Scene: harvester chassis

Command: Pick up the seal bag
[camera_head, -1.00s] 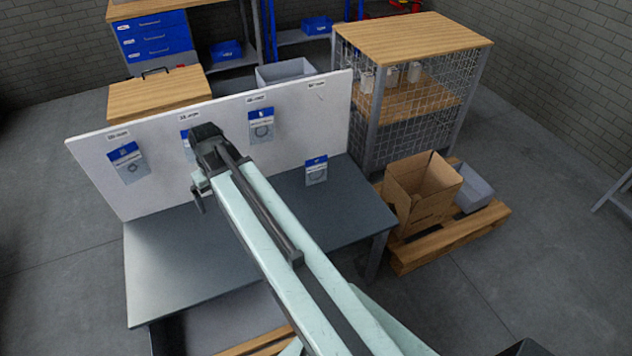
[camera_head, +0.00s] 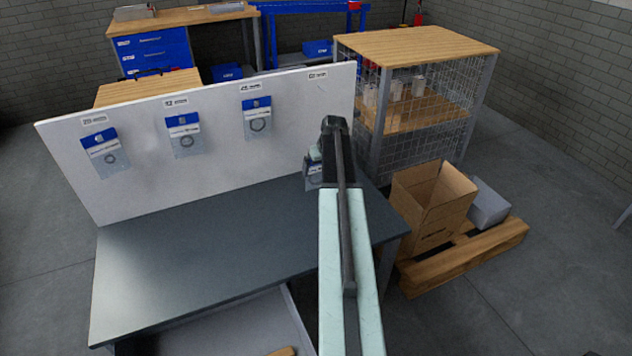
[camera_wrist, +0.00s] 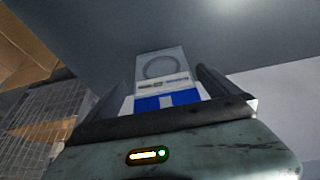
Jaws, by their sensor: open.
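The seal bag (camera_head: 312,180), clear with a blue header, is at the right end of the grey table, by the white board. My arm partly hides it in the head view. In the wrist view the seal bag (camera_wrist: 160,75) shows its ring and label, with the blue header nearest my gripper. My gripper (camera_head: 316,158) is over the bag in the head view. In the wrist view my gripper (camera_wrist: 162,84) is open, with one finger on each side of the bag. I cannot tell whether either finger touches it.
Several similar bags, including one with a ring (camera_head: 257,118), hang on the white board (camera_head: 215,175) to the left. The grey table (camera_head: 200,250) is clear on its left. A mesh cage (camera_head: 425,130), a cardboard box (camera_head: 430,205) and a pallet (camera_head: 470,255) stand to the right.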

